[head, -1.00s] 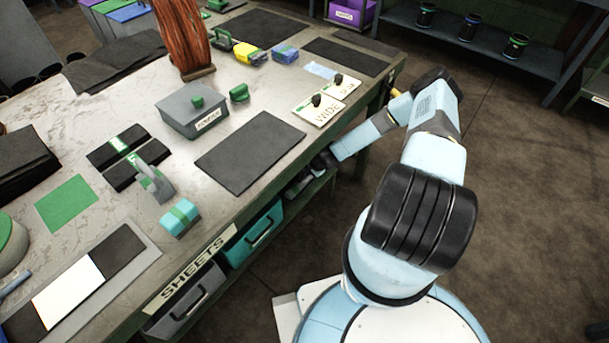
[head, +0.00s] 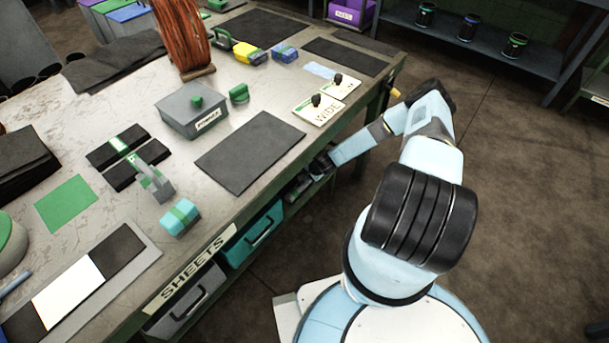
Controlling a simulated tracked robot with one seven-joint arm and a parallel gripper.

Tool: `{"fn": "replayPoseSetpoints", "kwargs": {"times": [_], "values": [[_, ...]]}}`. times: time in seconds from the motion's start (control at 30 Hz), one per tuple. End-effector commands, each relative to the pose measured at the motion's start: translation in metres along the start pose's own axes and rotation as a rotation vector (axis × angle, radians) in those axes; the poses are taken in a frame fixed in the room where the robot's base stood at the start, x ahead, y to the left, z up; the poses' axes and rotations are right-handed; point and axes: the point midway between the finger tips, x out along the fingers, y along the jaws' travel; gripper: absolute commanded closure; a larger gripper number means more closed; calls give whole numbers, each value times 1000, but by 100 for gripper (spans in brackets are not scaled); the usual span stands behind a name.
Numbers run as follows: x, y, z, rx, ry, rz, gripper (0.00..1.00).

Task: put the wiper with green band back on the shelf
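My gripper (head: 308,177) is at the front edge of the bench, by the dark shelf space below the top, right of the teal drawer. Its fingers are small, dark and partly hidden, so I cannot tell whether they are open or hold anything. The light blue block is well to the left of my gripper.
A black mat (head: 250,152) lies on the bench just behind my gripper. A teal drawer (head: 252,235) and a grey drawer (head: 187,300) are under the bench. A rear shelf (head: 485,50) holds banded cups.

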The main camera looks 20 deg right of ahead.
Motion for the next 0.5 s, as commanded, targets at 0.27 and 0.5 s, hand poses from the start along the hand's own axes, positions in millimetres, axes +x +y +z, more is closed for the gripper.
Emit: {"fn": "replayPoseSetpoints", "kwargs": {"times": [0.27,0.5], "values": [[0,2,0,0,0,3,53],[-20,0,0,-1,1,2,53]]}}
